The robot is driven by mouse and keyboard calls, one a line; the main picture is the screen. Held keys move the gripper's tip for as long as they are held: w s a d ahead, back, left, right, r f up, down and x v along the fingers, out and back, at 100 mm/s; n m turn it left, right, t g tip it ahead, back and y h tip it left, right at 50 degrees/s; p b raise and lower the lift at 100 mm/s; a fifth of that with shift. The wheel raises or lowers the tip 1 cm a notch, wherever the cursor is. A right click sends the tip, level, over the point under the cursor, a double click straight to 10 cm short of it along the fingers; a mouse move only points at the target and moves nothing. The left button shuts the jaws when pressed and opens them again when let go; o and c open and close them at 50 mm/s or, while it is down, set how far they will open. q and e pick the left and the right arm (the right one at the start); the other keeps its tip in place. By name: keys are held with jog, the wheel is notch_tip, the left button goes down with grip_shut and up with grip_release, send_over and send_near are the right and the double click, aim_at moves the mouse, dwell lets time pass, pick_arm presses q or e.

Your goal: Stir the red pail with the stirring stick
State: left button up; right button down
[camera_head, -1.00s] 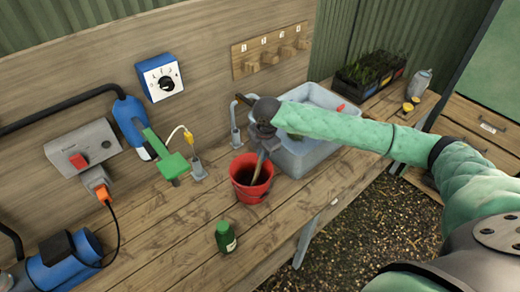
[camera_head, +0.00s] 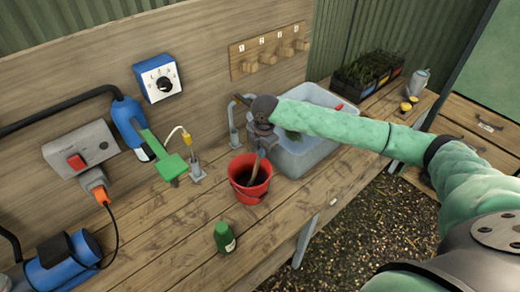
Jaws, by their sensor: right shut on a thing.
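The red pail (camera_head: 249,193) stands upright on the wooden bench, with dark contents inside. My right gripper (camera_head: 262,137) is above the pail's rim, coming in from the right. It is shut on the wooden stirring stick (camera_head: 256,167), which slants down into the pail. The stick's lower end is hidden inside the pail. My left gripper does not show.
A grey basin (camera_head: 300,160) sits just behind and right of the pail. A green bottle (camera_head: 224,238) stands in front of it. A green lever (camera_head: 171,167) and a tap (camera_head: 233,125) are to the left and behind. Bench space (camera_head: 290,208) right of the pail is clear.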

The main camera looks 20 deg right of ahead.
jog(key=d+r, duration=0.3)
jog(key=r, duration=1.2)
jog(key=shift+s, duration=0.25)
dwell(1.1)
dwell(0.6)
jog(key=shift+r, duration=0.2)
jog(key=shift+r, duration=2.4)
